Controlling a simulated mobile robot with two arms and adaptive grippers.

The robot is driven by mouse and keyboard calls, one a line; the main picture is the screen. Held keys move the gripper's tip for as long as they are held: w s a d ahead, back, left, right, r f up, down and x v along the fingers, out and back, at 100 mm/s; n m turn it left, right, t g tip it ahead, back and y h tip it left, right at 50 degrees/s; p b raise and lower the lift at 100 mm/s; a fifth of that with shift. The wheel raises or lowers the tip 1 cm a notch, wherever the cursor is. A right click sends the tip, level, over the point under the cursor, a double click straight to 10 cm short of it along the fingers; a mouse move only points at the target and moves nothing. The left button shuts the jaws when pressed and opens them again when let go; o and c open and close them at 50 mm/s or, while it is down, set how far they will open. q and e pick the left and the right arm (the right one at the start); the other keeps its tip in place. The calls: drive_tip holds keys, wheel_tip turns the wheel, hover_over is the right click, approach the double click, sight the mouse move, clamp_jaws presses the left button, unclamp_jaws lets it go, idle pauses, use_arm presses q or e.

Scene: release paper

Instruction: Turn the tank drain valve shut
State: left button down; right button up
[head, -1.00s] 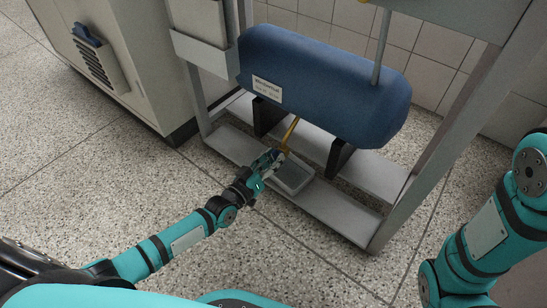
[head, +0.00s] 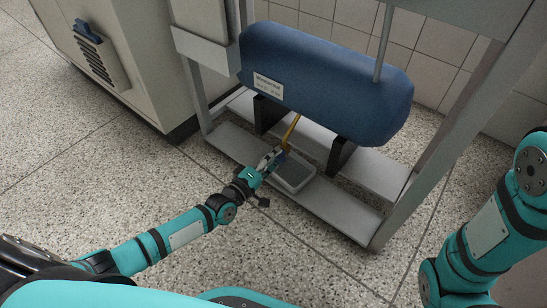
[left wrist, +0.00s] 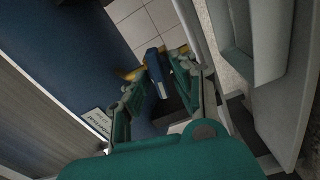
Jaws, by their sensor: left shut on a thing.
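The blue tank (head: 325,85) with a white label lies on black supports in a metal frame; it also fills the left of the left wrist view (left wrist: 60,60). A thin yellow drain pipe (head: 291,130) comes down from its underside, and yellow pipe (left wrist: 131,74) shows beside the valve in the left wrist view. A blue valve handle (left wrist: 157,75) lies between my left gripper's fingers. My left gripper (head: 273,158) is shut on this handle at the pipe's lower end. In the head view the gripper mostly hides the handle. My right gripper is out of view.
A shallow grey tray (head: 294,174) sits on the frame's lower shelf (head: 343,213), just right of my left gripper. A frame post (head: 440,140) stands at the right and a beige cabinet (head: 125,70) at the left. The speckled floor in front is clear.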

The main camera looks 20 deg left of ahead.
use_arm(q)
drive_tip(key=shift+f+n, duration=0.15)
drive_tip(key=shift+n, duration=1.05)
drive_tip(key=c, duration=1.4)
unclamp_jaws()
drive_tip(key=shift+o, duration=0.2)
drive_tip(key=shift+s, duration=0.1)
drive_tip(key=v, duration=1.2)
